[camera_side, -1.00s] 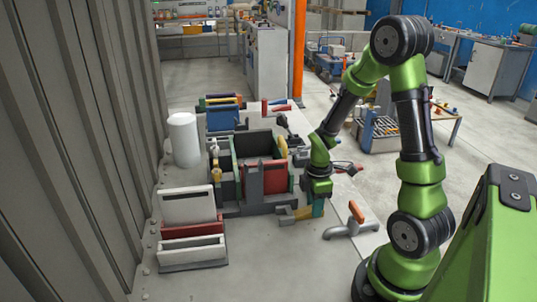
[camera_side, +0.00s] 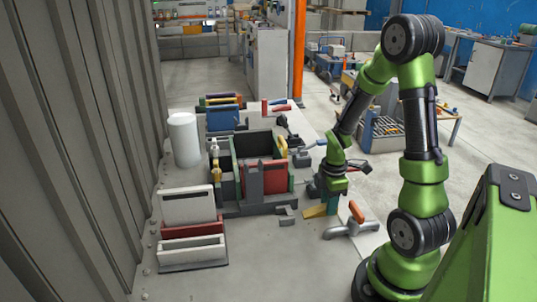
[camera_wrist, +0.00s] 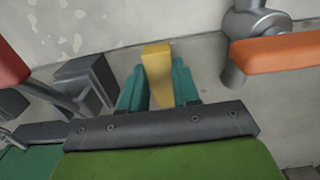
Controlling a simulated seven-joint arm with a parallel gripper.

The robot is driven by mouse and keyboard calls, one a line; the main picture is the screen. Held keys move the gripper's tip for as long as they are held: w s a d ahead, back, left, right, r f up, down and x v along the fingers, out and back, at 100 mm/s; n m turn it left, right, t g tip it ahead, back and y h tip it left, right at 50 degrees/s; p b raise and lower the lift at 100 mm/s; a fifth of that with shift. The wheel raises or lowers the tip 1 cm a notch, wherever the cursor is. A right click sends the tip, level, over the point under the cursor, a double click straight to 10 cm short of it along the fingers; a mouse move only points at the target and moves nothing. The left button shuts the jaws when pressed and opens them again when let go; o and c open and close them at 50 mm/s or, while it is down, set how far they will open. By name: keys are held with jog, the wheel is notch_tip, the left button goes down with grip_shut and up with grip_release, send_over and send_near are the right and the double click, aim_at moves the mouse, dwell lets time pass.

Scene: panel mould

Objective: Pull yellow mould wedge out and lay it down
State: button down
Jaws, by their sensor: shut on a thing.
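The yellow wedge (camera_wrist: 158,72) is between the two teal fingers of my gripper (camera_wrist: 158,88) in the wrist view. My gripper is shut on it. In the side view the wedge (camera_side: 315,211) shows low by my gripper (camera_side: 332,204), to the right of the mould (camera_side: 262,208) and close to the table top. I cannot tell whether the wedge touches the table. The mould has dark grey, red and green panels. A grey bracket (camera_side: 285,215) stands at its near right corner, apart from the wedge.
A clamp with an orange handle (camera_side: 356,212) stands just right of my gripper; its handle (camera_wrist: 275,52) also shows in the wrist view. White and red trays (camera_side: 192,248) lie at the front left. A white cylinder (camera_side: 184,140) stands behind. The table front is clear.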

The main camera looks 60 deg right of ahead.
dwell(0.4)
jog(key=shift+s+d, duration=1.45)
jog(key=shift+m, duration=0.6)
jog(key=d+r, duration=0.1)
jog(key=s+d+r, duration=0.1)
jog(key=d, duration=0.1)
jog(key=s+d+r, duration=0.1)
jog(key=d+r, duration=0.1)
jog(key=shift+s, duration=0.25)
jog(key=s+d+r, duration=0.3)
jog(key=s+r, duration=0.2)
notch_tip(320, 180, down, 8)
jog(key=n, duration=0.1)
jog(key=shift+a+f, duration=0.25)
jog(key=shift+a, duration=0.15)
